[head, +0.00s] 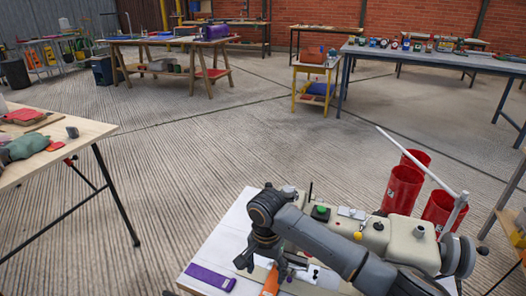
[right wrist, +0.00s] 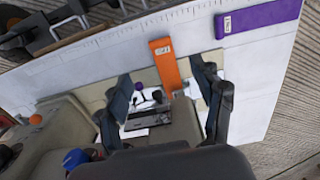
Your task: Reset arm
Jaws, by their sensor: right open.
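My right gripper (head: 258,262) is over the front part of a white table (head: 232,232), in front of a cream sewing machine (head: 400,240). In the right wrist view its two fingers (right wrist: 160,75) are spread apart with nothing held between them. An orange labelled strip (right wrist: 164,62) lies on the table beyond the fingertips; its end also shows beside the gripper in the head view (head: 270,282). A purple labelled strip (head: 211,278) lies at the table's near left; it also shows in the right wrist view (right wrist: 258,18). My left gripper is not in view.
Red bins (head: 402,190) stand on the floor behind the sewing machine. A wooden table (head: 90,133) with a green item stands at the left. A blue-grey workbench (head: 440,60) stands at the back right. The concrete floor between is open.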

